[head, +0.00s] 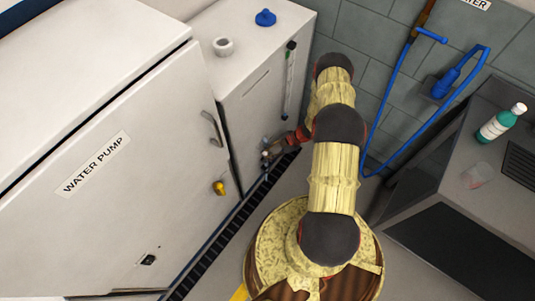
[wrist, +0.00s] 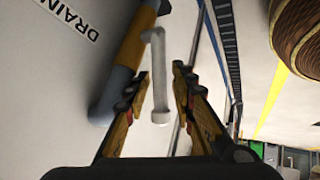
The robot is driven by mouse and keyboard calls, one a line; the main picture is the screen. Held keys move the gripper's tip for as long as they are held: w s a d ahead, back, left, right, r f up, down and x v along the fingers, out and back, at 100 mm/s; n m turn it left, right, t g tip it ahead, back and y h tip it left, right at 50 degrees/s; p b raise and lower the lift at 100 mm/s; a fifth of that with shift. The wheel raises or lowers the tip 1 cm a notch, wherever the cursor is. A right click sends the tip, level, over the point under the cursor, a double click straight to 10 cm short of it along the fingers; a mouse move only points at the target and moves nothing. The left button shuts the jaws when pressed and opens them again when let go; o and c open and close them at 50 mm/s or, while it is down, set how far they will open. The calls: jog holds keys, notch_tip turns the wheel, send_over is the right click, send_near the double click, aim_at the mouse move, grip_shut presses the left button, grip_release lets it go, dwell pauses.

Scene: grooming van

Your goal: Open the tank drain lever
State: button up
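The drain lever (wrist: 155,70) is a pale grey bar with a rounded end. In the wrist view it lies between the two fingers of my gripper (wrist: 163,80), which are open with a gap around it. I cannot tell whether either finger touches it. Its upper end meets a grey and orange pipe (wrist: 127,60) on the white tank wall, beside a label reading DRAIN (wrist: 72,14). In the head view my gripper (head: 271,152) is low at the front of the white tank (head: 250,70); the lever is too small to make out clearly there.
A white cabinet marked WATER PUMP (head: 95,165) with a yellow knob (head: 218,188) stands left of the tank. A dark floor grating (head: 225,228) runs along their base. A blue hose (head: 387,100) hangs on the tiled wall; a counter with a bottle (head: 500,123) is at right.

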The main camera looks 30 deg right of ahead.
jog(key=shift+d+r, duration=0.1)
jog(key=shift+d, duration=0.05)
jog(key=v, duration=0.7)
jog(key=shift+s+d+r, duration=0.2)
jog(key=shift+w, duration=0.1)
dwell(0.3)
